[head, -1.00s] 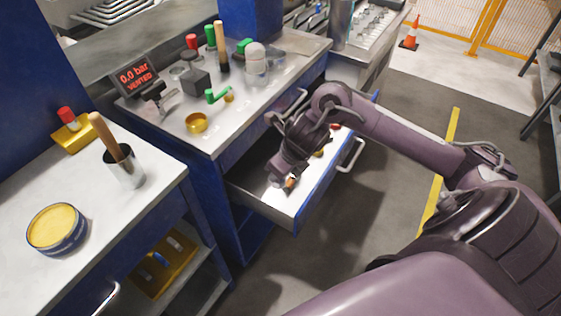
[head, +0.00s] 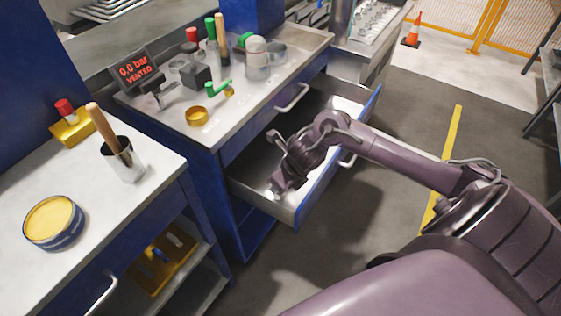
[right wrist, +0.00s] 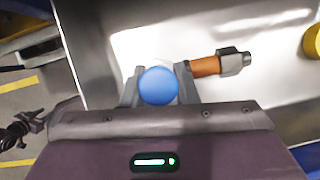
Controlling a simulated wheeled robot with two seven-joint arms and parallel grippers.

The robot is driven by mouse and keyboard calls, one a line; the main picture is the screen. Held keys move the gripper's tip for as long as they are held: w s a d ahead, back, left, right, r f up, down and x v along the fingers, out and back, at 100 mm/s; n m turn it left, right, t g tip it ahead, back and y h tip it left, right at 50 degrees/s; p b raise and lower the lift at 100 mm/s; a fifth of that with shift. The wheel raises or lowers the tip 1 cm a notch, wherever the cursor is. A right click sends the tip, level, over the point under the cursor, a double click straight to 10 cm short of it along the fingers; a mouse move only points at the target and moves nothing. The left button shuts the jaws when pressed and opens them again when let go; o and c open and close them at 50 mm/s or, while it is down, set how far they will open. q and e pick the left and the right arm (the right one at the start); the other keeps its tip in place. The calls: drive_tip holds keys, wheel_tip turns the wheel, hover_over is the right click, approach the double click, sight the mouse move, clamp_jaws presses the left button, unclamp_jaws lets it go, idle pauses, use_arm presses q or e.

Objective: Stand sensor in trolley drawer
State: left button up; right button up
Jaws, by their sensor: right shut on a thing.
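My right gripper (head: 276,190) is down inside the open trolley drawer (head: 258,198), near its front left corner. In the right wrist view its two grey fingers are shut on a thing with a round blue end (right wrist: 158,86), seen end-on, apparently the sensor. The rest of that thing is hidden below the blue end. An orange-brown cylinder with a grey metal fitting (right wrist: 206,67) lies on its side just right of the fingers. Whether it touches them I cannot tell. My left gripper is not in view.
A yellow round thing (right wrist: 313,40) is at the right edge of the wrist view. The trolley top above the drawer holds a pressure display (head: 135,74), a brass ring (head: 196,116) and several parts.

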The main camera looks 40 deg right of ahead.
drive_tip(key=o, duration=1.1)
drive_tip(key=shift+c, duration=0.2)
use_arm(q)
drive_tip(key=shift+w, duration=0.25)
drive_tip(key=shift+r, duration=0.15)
use_arm(e)
drive_tip(key=shift+r, duration=0.3)
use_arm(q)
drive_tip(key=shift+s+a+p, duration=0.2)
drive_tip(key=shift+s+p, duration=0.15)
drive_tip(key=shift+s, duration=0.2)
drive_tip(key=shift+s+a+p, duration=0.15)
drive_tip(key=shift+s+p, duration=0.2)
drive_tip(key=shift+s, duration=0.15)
use_arm(e)
drive_tip(key=v, duration=1.1)
drive_tip(key=shift+s+r, duration=0.2)
drive_tip(key=shift+r, duration=0.15)
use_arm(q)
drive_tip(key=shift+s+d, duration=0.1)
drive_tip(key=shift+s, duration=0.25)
